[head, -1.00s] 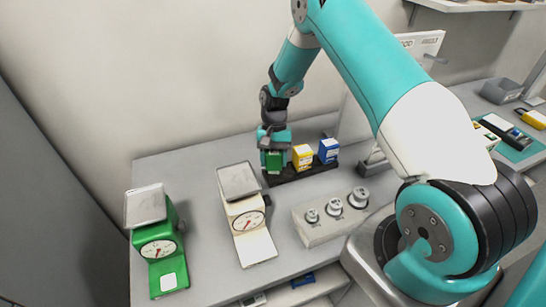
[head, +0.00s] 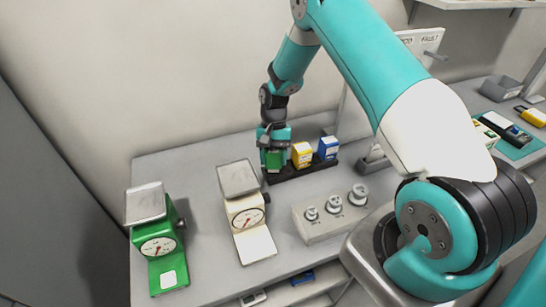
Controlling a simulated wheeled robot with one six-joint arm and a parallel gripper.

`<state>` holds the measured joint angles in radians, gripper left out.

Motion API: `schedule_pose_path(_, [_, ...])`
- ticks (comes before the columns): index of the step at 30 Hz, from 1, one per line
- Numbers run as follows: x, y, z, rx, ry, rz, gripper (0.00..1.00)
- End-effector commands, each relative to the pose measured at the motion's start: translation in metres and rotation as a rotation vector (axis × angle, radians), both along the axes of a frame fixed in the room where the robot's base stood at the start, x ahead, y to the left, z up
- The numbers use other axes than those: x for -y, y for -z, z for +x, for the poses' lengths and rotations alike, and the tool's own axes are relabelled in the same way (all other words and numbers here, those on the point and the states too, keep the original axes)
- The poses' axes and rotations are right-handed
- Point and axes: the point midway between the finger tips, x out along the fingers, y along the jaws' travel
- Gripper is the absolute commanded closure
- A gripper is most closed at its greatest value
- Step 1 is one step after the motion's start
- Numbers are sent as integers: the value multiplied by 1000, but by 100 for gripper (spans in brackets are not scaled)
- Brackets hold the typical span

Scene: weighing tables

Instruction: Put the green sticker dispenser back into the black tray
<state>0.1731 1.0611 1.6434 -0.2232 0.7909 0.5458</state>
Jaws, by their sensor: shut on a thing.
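The green sticker dispenser (head: 274,160) is between the fingers of my gripper (head: 273,150), which is shut on it. The dispenser is at the left end of the black tray (head: 315,169). Its lower edge meets the tray in the picture; I cannot tell whether it rests on the tray floor. A yellow dispenser (head: 302,155) stands in the middle of the tray and a blue dispenser (head: 328,148) at its right end. The upper part of the green dispenser is hidden by my gripper.
A cream scale (head: 246,215) stands just left of the tray's front, and a green scale (head: 160,245) further left. A block with several metal weights (head: 325,226) lies in front of the tray. The table (head: 185,165) is bare behind the scales.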

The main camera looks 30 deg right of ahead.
Motion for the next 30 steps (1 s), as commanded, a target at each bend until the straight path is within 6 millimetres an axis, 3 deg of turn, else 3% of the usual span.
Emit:
schedule_pose_path(13, [0,1,0,0,0,0,66])
schedule_pose_path(27, [0,15,0,0,0,0,66])
schedule_pose_path(28, [0,15,0,0,0,0,45])
schedule_pose_path(30, [0,14,0,0,0,0,29])
